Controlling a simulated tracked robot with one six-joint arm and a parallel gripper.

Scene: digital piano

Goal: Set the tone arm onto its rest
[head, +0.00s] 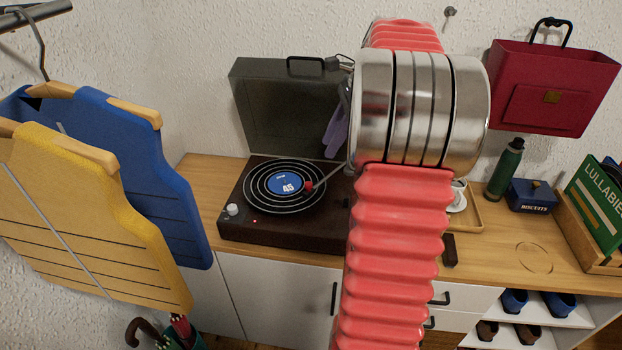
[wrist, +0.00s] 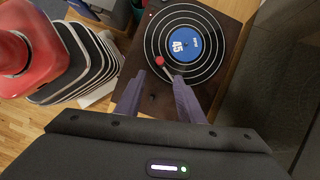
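The turntable (head: 285,235) is dark brown with its lid (head: 285,105) raised. A black record with a blue "45" label (head: 284,186) lies on it. The tone arm's red head (head: 309,186) is over the record near the label, its rod running right behind my arm. Whether it touches the record I cannot tell. The red head also shows in the wrist view (wrist: 160,61), just beyond and between my fingertips. My gripper (wrist: 159,77) is open and empty, its purple fingers spread above the turntable. In the head view one finger (head: 336,132) shows; the tone arm's rest is hidden.
The wooden cabinet top (head: 200,175) has a tray with a white cup (head: 457,200), a green bottle (head: 504,170), a blue biscuit tin (head: 532,195) and a record crate at right. Blue and yellow garments (head: 90,220) hang at left. A red bag (head: 550,90) hangs on the wall.

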